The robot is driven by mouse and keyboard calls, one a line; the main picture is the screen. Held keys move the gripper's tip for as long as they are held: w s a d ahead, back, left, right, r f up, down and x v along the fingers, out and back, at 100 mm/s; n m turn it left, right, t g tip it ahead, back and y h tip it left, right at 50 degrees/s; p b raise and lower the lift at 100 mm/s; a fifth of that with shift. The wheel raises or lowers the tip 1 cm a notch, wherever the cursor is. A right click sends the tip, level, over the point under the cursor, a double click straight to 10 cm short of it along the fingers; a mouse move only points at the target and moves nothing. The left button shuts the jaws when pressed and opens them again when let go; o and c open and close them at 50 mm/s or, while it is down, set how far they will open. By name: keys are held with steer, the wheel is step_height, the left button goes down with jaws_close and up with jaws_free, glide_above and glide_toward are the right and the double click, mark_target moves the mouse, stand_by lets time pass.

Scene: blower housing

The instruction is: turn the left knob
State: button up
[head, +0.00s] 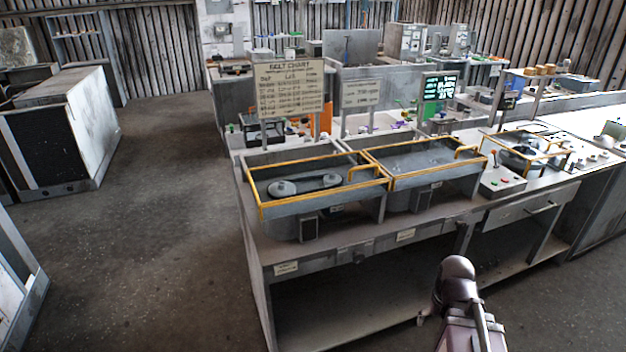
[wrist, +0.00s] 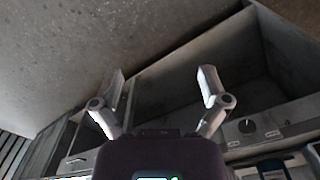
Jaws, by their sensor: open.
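My gripper (wrist: 162,85) is open in the wrist view, with its two fingers spread apart and nothing between them. A dark round knob (wrist: 247,126) with a light mark sits on a grey panel, right of and below the right finger in that view. I cannot tell whether this is the left knob. In the head view, a small dark fitting (head: 358,256) is on the bench's front edge, too small to identify surely as a knob. My arm shows at the bottom right there; its fingers are not clear.
A workbench (head: 262,246) carries two yellow-railed trays, the left holding a belt on two pulleys (head: 304,184). A belt chart sign (head: 290,88) stands behind. A control box (head: 502,181) is to the right. The floor (head: 150,230) left of the bench is clear.

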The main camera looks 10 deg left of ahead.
steer(key=shift+f, duration=0.1)
steer(key=n+t+y+b, duration=0.5)
steer(key=t+y+b, duration=0.5)
steer(key=b, duration=0.4)
glide_toward(360, 258)
steer(key=shift+s+d+r+t+h, duration=0.15)
steer(key=shift+s+r+h, duration=0.1)
steer(key=shift+s, duration=0.2)
steer(key=shift+s+d+r+t+h, duration=0.1)
steer(key=shift+s+d+r+h, duration=0.15)
steer(key=shift+s, duration=0.2)
steer(key=shift+s+d+r+t+h, duration=0.1)
steer(key=shift+s+r+h, duration=0.15)
steer(key=shift+s, duration=0.2)
steer(key=b+x, duration=0.5)
steer(key=x, duration=0.8)
steer(key=shift+w+a+f, duration=0.15)
steer(key=shift+w+a, duration=0.05)
steer(key=shift+a, duration=0.15)
